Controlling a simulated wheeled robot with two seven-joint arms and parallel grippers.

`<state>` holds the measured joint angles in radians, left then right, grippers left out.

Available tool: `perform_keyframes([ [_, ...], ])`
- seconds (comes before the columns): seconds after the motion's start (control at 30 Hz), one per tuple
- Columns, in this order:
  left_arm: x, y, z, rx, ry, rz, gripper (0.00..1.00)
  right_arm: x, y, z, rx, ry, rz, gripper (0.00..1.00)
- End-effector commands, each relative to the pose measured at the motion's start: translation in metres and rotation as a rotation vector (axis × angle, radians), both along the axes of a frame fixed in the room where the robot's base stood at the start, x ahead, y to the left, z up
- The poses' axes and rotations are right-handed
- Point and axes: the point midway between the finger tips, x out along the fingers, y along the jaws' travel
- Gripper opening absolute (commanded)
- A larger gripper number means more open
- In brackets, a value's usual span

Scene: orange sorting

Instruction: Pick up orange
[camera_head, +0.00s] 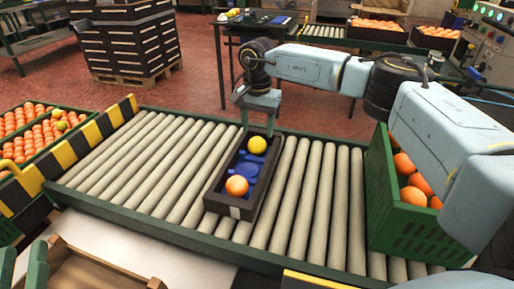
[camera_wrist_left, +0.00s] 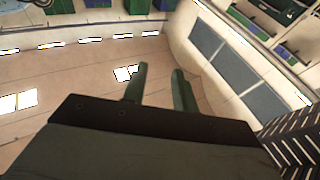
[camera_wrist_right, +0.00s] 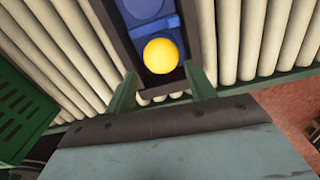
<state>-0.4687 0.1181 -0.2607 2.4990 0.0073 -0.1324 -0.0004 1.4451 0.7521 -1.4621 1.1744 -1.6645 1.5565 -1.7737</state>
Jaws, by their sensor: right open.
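A dark tray (camera_head: 228,209) with blue cups lies on the roller conveyor. An orange (camera_head: 237,186) sits in its near end and a yellow fruit (camera_head: 256,145) in its far end. My right gripper (camera_head: 259,122) is at the tray's far end, open and empty. In the right wrist view the yellow fruit (camera_wrist_right: 161,56) shows just beyond and between the spread fingers of my right gripper (camera_wrist_right: 160,75); contact cannot be told. My left gripper (camera_head: 23,262) is at the lower left, away from the tray. Its fingers (camera_wrist_left: 158,78) stand apart with nothing between them.
The roller conveyor (camera_head: 130,165) is bare left of the tray. A green crate (camera_head: 400,232) of oranges stands on its right side, under my right arm. Crates of oranges (camera_head: 50,135) are at the left behind a striped barrier (camera_head: 75,150). An empty wooden box (camera_head: 95,270) is at the front left.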

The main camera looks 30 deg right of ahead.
Motion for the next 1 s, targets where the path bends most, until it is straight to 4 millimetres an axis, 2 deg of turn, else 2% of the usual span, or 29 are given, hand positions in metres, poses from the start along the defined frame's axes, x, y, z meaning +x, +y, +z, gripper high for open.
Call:
perform_keyframes([
  [0.17,-0.004,-0.001,0.009,-0.024,-0.075,-0.003,0.28,0.000,0.000,-0.008,-0.001,0.001,0.000,0.55],
  [0.3,-0.013,0.000,0.024,-0.065,-0.203,-0.008,0.28,0.001,0.001,-0.020,0.001,0.001,0.000,0.55],
  [0.6,-0.030,0.005,0.039,-0.130,-0.428,-0.006,0.28,0.001,0.001,-0.049,0.000,0.001,0.000,0.55],
  [0.97,-0.034,0.006,0.043,-0.141,-0.464,-0.007,0.28,0.001,0.001,-0.052,0.001,0.001,0.000,0.55],
  [1.0,-0.034,0.006,0.043,-0.141,-0.464,-0.007,0.28,0.001,0.001,-0.052,0.001,0.001,0.000,0.50],
])
